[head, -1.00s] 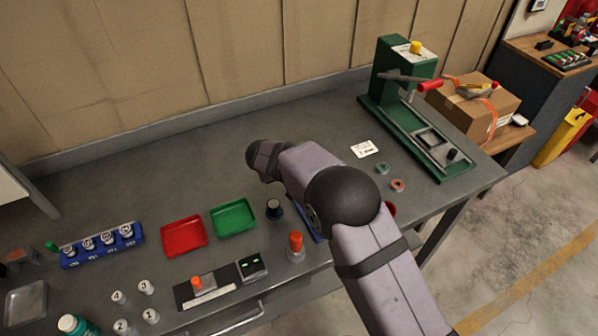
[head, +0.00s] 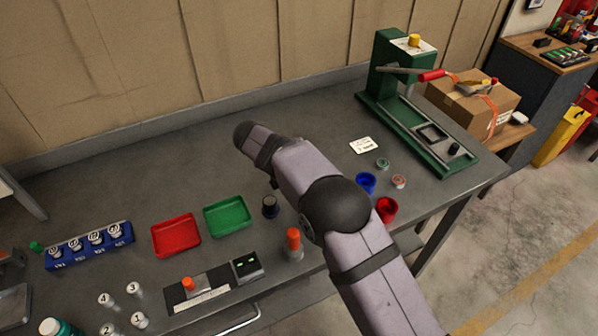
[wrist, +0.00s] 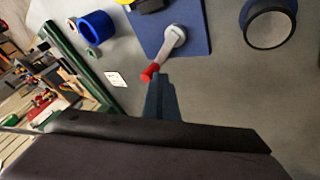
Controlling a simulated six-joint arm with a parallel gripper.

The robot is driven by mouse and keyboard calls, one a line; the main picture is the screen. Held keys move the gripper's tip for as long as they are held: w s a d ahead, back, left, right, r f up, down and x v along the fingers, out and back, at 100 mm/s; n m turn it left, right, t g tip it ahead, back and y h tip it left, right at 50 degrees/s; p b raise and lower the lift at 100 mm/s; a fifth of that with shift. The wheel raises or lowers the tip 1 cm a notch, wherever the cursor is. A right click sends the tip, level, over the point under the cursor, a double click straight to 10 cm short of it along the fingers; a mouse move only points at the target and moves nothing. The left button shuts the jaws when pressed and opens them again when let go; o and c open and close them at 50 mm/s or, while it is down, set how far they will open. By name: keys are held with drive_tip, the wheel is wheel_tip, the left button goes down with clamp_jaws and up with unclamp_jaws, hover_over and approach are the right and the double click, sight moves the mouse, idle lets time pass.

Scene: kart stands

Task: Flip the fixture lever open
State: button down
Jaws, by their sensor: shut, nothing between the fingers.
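In the wrist view, a blue plate (wrist: 190,38) carries a grey lever (wrist: 176,36) with a red tip (wrist: 150,72). The lever slants from its round end on the plate down to the red tip near the plate's edge. My gripper (wrist: 159,80) is shut and empty, its fingertips right beside the red tip; I cannot tell whether they touch. A yellow and black part (wrist: 147,4) is cut off at the top of this view. In the head view, my arm hides the gripper and the lever.
A green press (head: 403,65) with a red-handled bar stands at the back right. A blue cup (head: 366,182), a red cup (head: 387,209) and a white card (head: 361,145) lie right of my arm. Red (head: 176,236) and green (head: 228,216) trays are at left. The back middle is clear.

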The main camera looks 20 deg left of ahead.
drive_tip(key=shift+w+d+b, duration=0.2)
drive_tip(key=shift+d+b, duration=0.25)
drive_tip(key=shift+b, duration=0.1)
drive_tip(key=shift+w+d+m+h+b, duration=0.1)
drive_tip(key=shift+d+m+h+b, duration=0.25)
drive_tip(key=shift+m, duration=0.45)
drive_tip(key=shift+d+b, duration=0.85)
drive_tip(key=shift+b, duration=0.45)
drive_tip(key=b+v, duration=0.1)
drive_tip(key=v, duration=0.6)
drive_tip(key=shift+r, duration=0.25)
